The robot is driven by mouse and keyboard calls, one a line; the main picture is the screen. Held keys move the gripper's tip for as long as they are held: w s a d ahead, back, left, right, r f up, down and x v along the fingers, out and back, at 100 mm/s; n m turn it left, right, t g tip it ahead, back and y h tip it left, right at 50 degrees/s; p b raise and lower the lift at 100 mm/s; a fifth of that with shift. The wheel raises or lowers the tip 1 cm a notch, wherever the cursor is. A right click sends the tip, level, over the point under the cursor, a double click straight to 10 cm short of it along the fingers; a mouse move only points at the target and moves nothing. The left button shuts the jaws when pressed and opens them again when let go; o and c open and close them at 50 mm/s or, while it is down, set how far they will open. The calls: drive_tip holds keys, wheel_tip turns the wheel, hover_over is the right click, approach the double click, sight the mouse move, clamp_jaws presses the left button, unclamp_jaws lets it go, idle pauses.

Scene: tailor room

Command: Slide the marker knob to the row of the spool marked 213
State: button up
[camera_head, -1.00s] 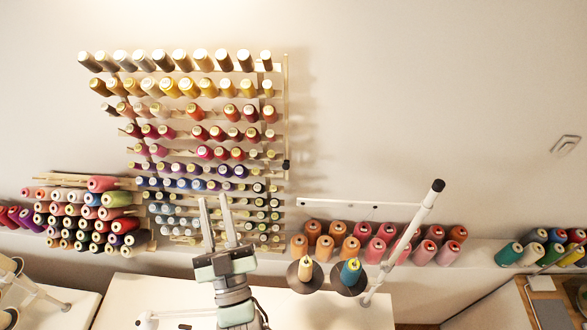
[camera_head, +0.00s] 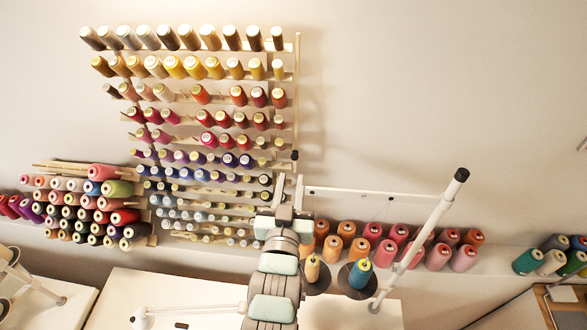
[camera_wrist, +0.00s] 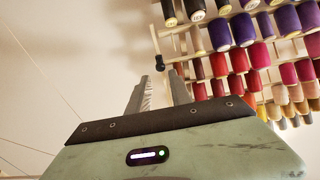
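The spool rack (camera_head: 297,85) hangs on the wall. The small black marker knob (camera_head: 295,155) sits on its right upright, near the middle purple rows. The knob also shows in the wrist view (camera_wrist: 160,64), just beyond my fingertips. My gripper (camera_head: 290,178) is open and empty, a little below the knob in the head view, with its two fingers pointing up toward it. The wrist view shows a gap between the fingers (camera_wrist: 160,85); the knob appears apart from them. Spool labels are too small to read, so I cannot tell which is marked 213.
A white thread stand (camera_head: 425,225) with two cones on dark discs stands right of my arm. Its horizontal bar (camera_head: 370,194) is close to my gripper. Cones (camera_head: 400,240) line the ledge behind. A second spool rack (camera_head: 75,205) is at left.

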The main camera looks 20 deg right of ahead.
sight(294, 158)
drive_tip(key=x, duration=0.3)
drive_tip(key=p+x, duration=0.1)
drive_tip(key=x, duration=0.2)
drive_tip(key=shift+w+d+r, duration=0.1)
drive_tip(key=shift+w+r, duration=0.1)
drive_tip(key=shift+r, duration=0.05)
drive_tip(key=shift+c, duration=0.6)
clamp_jaws()
idle(0.6)
